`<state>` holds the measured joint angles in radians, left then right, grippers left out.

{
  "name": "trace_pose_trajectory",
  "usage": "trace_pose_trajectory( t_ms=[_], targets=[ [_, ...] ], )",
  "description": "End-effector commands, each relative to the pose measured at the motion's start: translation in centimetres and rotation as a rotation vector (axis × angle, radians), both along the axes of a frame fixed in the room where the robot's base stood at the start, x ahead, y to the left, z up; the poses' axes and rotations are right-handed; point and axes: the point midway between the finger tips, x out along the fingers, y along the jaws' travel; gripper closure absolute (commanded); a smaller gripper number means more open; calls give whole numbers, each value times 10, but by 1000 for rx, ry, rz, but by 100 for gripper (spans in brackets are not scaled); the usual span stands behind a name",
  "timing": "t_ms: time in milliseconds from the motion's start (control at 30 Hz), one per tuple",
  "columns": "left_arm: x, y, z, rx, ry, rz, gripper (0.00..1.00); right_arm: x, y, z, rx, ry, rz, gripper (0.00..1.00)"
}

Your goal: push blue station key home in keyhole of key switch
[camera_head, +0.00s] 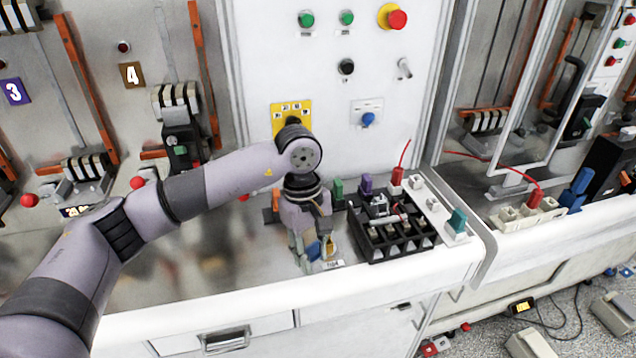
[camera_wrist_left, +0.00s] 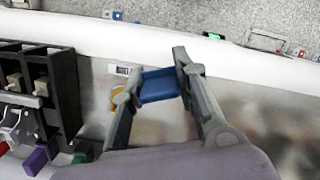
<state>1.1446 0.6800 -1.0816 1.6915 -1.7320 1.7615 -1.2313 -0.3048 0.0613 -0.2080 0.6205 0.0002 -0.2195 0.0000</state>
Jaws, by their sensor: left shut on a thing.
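My left gripper (camera_head: 311,258) points down just above the bench top, in front of the upright panel. It is shut on the blue station key (camera_head: 313,250). In the left wrist view, the blue key (camera_wrist_left: 160,86) sits between the two fingers (camera_wrist_left: 155,75); its lower part is hidden. On the panel, a white plate carries a blue knob (camera_head: 368,120), and a black round switch (camera_head: 346,66) and a silver lever (camera_head: 404,68) are above it. I cannot tell which of these is the key switch, and no keyhole is clear. My right gripper is out of view.
A black compartment tray (camera_head: 392,232) stands close right of the gripper, with green and purple blocks behind it. A yellow item (camera_head: 331,246) and a white label (camera_head: 328,266) lie beside the gripper. A yellow plate (camera_head: 280,112) on the panel is partly behind my arm.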

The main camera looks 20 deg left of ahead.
Motion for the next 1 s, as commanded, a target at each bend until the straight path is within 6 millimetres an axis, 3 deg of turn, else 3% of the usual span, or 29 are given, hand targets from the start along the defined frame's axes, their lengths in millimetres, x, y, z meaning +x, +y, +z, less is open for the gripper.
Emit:
trace_pose_trajectory(
  t_ms=[33, 100, 300, 400, 700, 1000],
  targets=[
    [16, -3, 23, -4, 5, 148, 92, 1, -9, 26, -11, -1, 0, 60],
    [36, -4, 34, -4, 8, 371, 92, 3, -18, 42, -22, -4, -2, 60],
    [75, 0, 49, 1, 12, 882, 92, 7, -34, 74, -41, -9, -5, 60],
    [85, 2, 50, 2, 12, 1041, 92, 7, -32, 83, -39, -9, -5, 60],
    [92, 4, 48, 1, 10, 1183, 92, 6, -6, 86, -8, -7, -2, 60],
    [92, 4, 47, 1, 9, 1180, 92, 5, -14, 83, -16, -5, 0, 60]
  ],
)
